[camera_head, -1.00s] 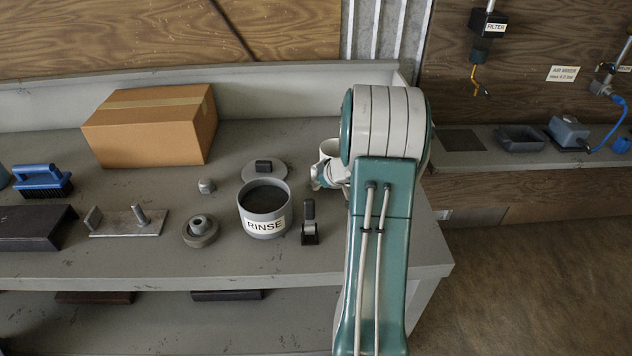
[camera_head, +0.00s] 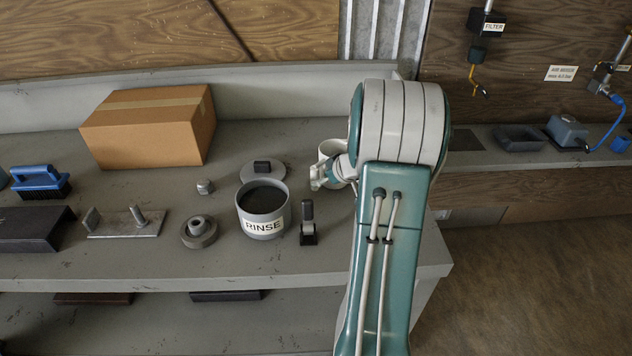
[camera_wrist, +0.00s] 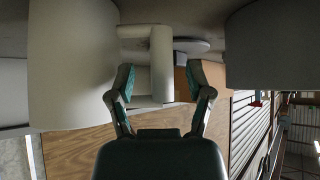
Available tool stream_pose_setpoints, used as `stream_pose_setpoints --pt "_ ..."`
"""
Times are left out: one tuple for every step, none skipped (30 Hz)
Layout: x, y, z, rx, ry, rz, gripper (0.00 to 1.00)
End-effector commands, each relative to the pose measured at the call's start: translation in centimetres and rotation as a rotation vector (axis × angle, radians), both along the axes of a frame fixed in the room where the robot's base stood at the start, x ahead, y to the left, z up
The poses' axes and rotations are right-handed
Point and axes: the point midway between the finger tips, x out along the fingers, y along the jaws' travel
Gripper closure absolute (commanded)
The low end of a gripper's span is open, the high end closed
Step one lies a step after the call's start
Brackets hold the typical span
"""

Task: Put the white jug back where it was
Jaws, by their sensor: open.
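The white jug (camera_head: 328,150) is on the grey bench, partly hidden behind my arm in the head view. In the wrist view its pale body (camera_wrist: 72,65) fills the left side, and its handle (camera_wrist: 161,65) stands between my fingers. My gripper (camera_wrist: 158,88) is open, with one finger on each side of the handle and gaps visible.
A cardboard box (camera_head: 150,125) is at the back left. The grey bench (camera_head: 130,262) is clear along its front edge.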

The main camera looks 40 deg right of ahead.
Motion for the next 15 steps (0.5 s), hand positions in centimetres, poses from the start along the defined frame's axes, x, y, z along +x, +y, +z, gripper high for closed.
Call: stream_pose_setpoints --pt "-0.9 -0.2 1.0 -0.002 -0.002 -0.004 0.33" --pt "-1.4 -0.2 1.4 -0.001 -0.001 -0.003 0.33" --pt "-1.9 -0.2 2.0 -0.003 -0.002 -0.003 0.33" --pt "-2.4 -0.3 2.4 -0.003 -0.002 -0.003 0.33" --pt "-2.8 -0.3 2.9 -0.003 -0.002 -0.003 0.33" --pt "-3.3 -0.3 3.4 -0.002 -0.001 -0.002 0.33" --pt "-3.7 -0.3 3.7 -0.002 0.000 -0.002 0.33" --pt "-4.0 -0.4 4.1 -0.001 -0.001 -0.003 0.33" --pt "-4.4 -0.4 4.5 -0.001 -0.001 -0.002 0.33" --pt "-4.7 -0.4 4.7 -0.001 -0.001 -0.001 0.33" --pt "-4.9 -0.4 5.0 -0.001 -0.001 -0.001 0.33" --pt "-5.1 -0.4 5.2 -0.001 -0.001 -0.002 0.33" --pt "-5.3 -0.4 5.3 0.000 0.000 -0.001 0.33" --pt "-5.4 -0.4 5.4 0.001 0.000 -0.001 0.33" --pt "-5.5 -0.4 5.5 0.001 0.001 -0.001 0.33"
